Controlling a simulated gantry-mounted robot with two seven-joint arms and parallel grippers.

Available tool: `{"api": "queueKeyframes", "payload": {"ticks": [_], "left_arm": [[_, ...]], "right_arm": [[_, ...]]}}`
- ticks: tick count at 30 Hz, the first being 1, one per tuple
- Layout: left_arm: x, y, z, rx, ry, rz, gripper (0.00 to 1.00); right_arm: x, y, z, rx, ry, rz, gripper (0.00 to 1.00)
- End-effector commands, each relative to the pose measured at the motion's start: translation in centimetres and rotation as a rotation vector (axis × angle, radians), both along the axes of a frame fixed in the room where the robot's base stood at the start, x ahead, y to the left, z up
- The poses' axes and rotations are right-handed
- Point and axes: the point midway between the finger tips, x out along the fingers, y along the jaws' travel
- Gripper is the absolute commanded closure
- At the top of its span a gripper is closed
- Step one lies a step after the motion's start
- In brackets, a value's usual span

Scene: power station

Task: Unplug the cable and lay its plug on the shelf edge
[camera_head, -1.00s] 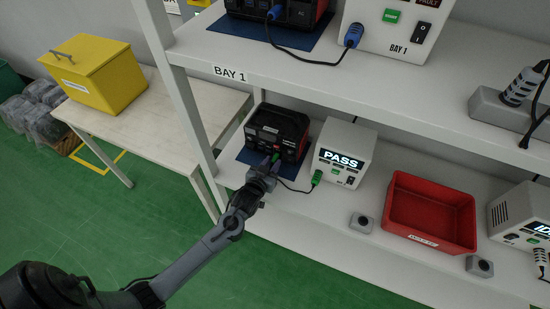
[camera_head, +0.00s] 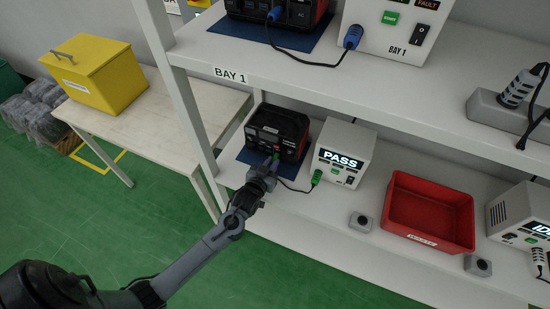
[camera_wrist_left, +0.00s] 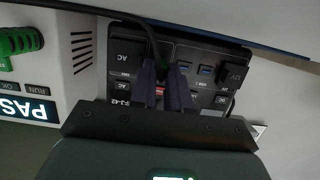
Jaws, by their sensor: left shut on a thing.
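The black power station (camera_head: 276,132) stands on a blue mat on the lower shelf (camera_head: 300,225). Its socket face shows upside down in the left wrist view (camera_wrist_left: 205,55). A dark cable (camera_head: 296,189) runs from the green connector (camera_head: 316,178) on the white PASS tester (camera_head: 343,153) to the power station's front. My left gripper (camera_head: 271,162) is at that front, shut on the cable's green plug, of which only a bit shows. In the wrist view its two fingers (camera_wrist_left: 166,88) sit close together over the face, hiding the plug. I cannot tell whether the plug is fully seated. My right gripper is not in view.
A red bin (camera_head: 430,210) stands on the lower shelf, with a small grey button box (camera_head: 361,222) left of it. The shelf's front strip before the tester is clear. The upper shelf (camera_head: 300,75) overhangs, and a post (camera_head: 185,100) stands at left.

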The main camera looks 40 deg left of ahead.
Motion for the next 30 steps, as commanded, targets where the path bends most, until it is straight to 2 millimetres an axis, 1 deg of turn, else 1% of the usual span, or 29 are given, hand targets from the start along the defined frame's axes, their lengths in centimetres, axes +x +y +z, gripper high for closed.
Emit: {"api": "queueKeyframes", "payload": {"ticks": [20,30], "left_arm": [[-0.3,-0.1,0.0,0.000,0.000,0.000,1.00],[-1.4,-0.4,0.1,0.000,0.001,0.000,1.00]], "right_arm": [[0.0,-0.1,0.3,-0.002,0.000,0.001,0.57],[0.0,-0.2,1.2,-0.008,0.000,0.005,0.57]]}}
